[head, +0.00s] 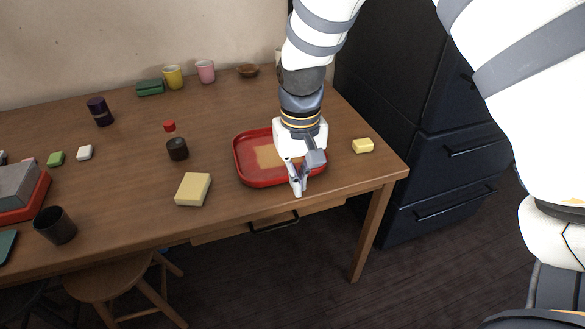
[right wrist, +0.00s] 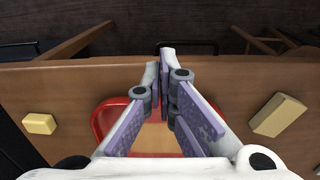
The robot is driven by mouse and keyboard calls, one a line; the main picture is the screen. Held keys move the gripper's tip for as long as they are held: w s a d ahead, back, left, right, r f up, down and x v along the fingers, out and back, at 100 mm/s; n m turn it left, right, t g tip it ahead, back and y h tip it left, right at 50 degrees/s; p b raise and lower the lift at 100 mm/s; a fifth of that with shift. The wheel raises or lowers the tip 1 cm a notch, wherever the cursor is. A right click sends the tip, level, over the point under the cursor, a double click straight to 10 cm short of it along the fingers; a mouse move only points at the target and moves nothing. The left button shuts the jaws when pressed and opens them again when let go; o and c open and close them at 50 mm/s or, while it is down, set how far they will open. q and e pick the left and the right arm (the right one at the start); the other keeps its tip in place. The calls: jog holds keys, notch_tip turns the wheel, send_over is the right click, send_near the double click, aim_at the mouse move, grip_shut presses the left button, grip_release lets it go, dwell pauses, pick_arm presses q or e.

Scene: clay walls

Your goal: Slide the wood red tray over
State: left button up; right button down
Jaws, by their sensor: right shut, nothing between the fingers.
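The red tray (head: 241,161) with a wood-coloured inside lies on the table near its front right part. It also shows in the right wrist view (right wrist: 104,116), partly hidden behind my gripper. My right gripper (head: 298,190) is shut and empty, pointing down at the tray's front right part. Its fingers overlap the tray's front rim in the head view; I cannot tell if they touch it. In the right wrist view the fingertips (right wrist: 165,52) reach past the tray toward the table's front edge. My left gripper is not in view.
A pale yellow block (head: 193,189) lies left of the tray, and a small yellow block (head: 362,146) lies to its right. Dark drawers (head: 440,150) stand right of the table. The table's front edge is close.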

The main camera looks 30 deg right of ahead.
aim_at(291, 194)
jog(key=w+f, duration=0.2)
jog(key=f, duration=0.1)
jog(key=w+f+b, duration=0.1)
jog(key=f, duration=0.1)
jog(key=shift+d+f, duration=0.2)
jog(key=shift+d, duration=0.15)
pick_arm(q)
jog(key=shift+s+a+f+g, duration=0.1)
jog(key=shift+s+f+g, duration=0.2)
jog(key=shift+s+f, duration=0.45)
pick_arm(e)
jog(key=shift+w+d+r, duration=0.1)
jog(key=shift+w+r, duration=0.1)
jog(key=shift+w, duration=0.25)
